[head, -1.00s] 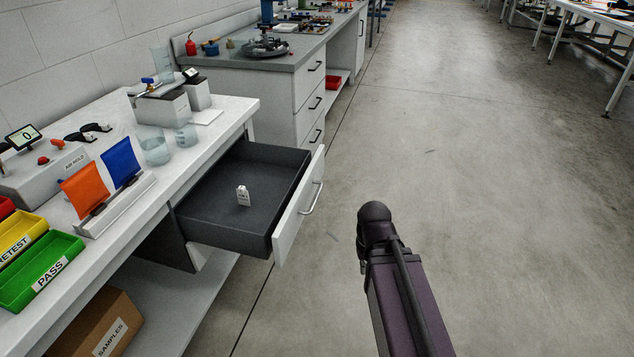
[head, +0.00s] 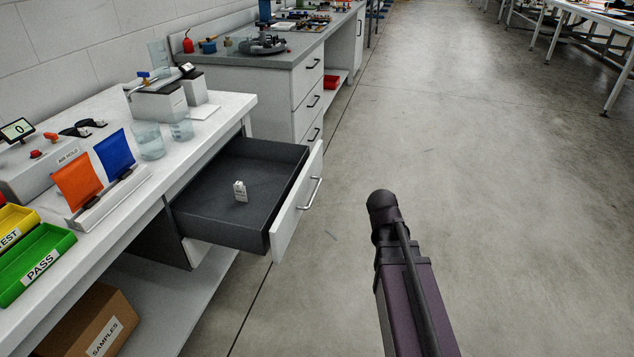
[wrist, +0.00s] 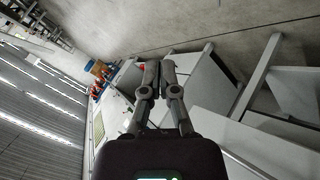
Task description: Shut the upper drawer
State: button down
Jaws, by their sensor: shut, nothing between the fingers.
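The upper drawer (head: 190,218) is pulled well out from under the white bench in the head view. It has a dark grey tray, a white front and a silver bar handle (head: 312,193). A small white item (head: 240,191) with faint print stands inside it. My arm is in the open aisle to the right of the drawer front, clear of it. My gripper (wrist: 160,65) shows in the wrist view with its two fingers close together and nothing held. The gripper itself is not visible in the head view.
The white bench (head: 225,110) holds beakers, orange and blue pouches and a green PASS bin (head: 38,262). A SAMPLES box (head: 85,325) sits on the shelf below. A grey-topped cabinet (head: 290,65) with shut drawers stands behind. The floor (head: 450,130) to the right is clear.

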aim_at(309, 176)
jog(key=w+r+n+t+y+b, duration=0.45)
jog(key=w+r+n+t, duration=0.8)
jog(key=n, duration=0.55)
jog(key=s+a+f+n+g+y+b, duration=0.2)
jog(key=n+g+y, duration=0.5)
jog(key=n, duration=0.6)
jog(key=s+a+f+n+g+y+b, duration=0.2)
jog(key=f+n+g+y, duration=0.4)
jog(key=n, duration=0.8)
jog(key=shift+s+a+f+g+y, duration=0.3)
jog(key=shift+s+a+g+y, duration=0.45)
jog(key=shift+a+y, duration=0.8)
jog(key=shift+w+d, duration=0.1)
jog(key=shift+d, duration=0.05)
jog(key=x, duration=1.3)
jog(key=shift+w+a+r, duration=0.1)
jog(key=shift+a+r, duration=0.1)
jog(key=shift+a, duration=0.2)
jog(key=shift+w, duration=0.1)
